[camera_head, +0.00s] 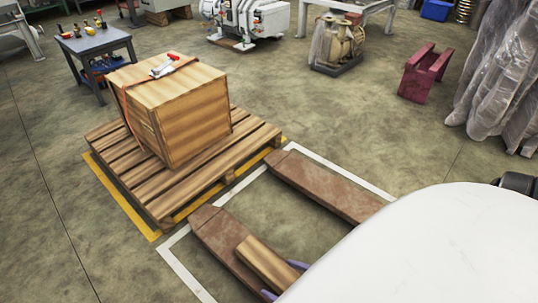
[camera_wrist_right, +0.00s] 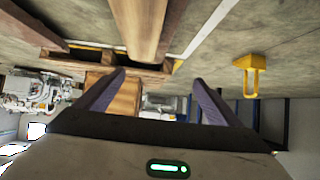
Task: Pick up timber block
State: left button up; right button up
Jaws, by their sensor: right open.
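The timber block (camera_head: 263,263) is a long, light-brown beam lying along the nearer rusty-brown fork (camera_head: 222,240) in the head view. Its near end is hidden by my right gripper and arm. My right gripper (camera_head: 283,280) shows only its purple fingertips, one on each side of the block's near end. My left gripper is not in view.
A strapped wooden crate (camera_head: 185,125) stands on a pallet (camera_head: 160,205) beyond the fork tips. A second fork (camera_head: 325,185) runs alongside. A maroon bracket (camera_head: 424,75) and a pump (camera_head: 337,42) stand farther back. A yellow fixture (camera_wrist_right: 252,68) shows in the wrist view.

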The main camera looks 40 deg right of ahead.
jog(key=b, duration=0.3)
send_near(268, 262)
jog(key=s, duration=0.3)
jog(key=shift+a+t, duration=0.3)
jog(key=shift+t, duration=0.1)
jog(key=shift+w+d+f, duration=0.15)
jog(key=shift+w+f, duration=0.15)
jog(key=b+x, duration=0.2)
jog(key=x, duration=0.1)
jog(key=shift+w+f, duration=0.15)
jog(key=shift+w, duration=0.15)
jog(key=b+x, duration=0.1)
jog(key=x, duration=0.1)
jog(key=b+x, duration=0.2)
jog(key=shift+w+d+f, duration=0.1)
jog(key=shift+w+d, duration=0.05)
jog(key=shift+w, duration=0.25)
jog(key=shift+w+f, duration=0.15)
jog(key=shift+w, duration=0.35)
jog(key=c, duration=1.9)
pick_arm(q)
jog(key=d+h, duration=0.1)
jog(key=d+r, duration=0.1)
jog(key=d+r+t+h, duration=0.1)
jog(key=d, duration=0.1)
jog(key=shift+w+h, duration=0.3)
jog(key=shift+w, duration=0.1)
pick_arm(e)
jog(key=shift+w+r, duration=0.15)
jog(key=shift+r, duration=0.15)
